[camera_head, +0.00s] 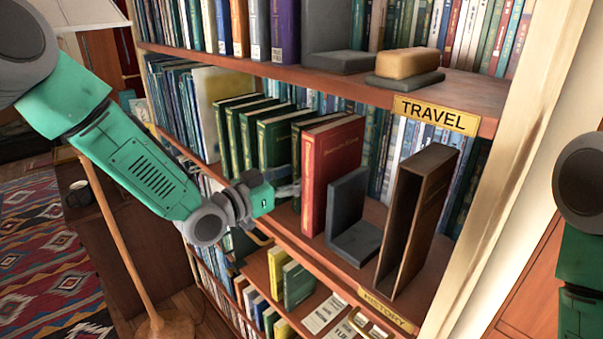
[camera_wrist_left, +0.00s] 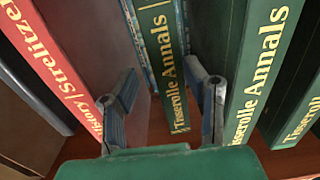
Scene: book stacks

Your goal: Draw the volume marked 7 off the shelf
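Several dark green books (camera_head: 275,145) stand in a row on the middle shelf, beside a red book (camera_head: 333,165). No number 7 is readable on any spine. My left gripper (camera_head: 288,190) is at the front of this row. In the left wrist view its fingers (camera_wrist_left: 165,88) are spread, one on each side of that green spine. Contact with the spine cannot be told. My right gripper is out of view.
The red book (camera_wrist_left: 55,60) stands left of the fingers in the wrist view, another green volume (camera_wrist_left: 262,65) right. A grey bookend (camera_head: 350,215) and a brown open-sided case (camera_head: 415,215) stand right of the red book. The TRAVEL shelf edge (camera_head: 300,78) runs above.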

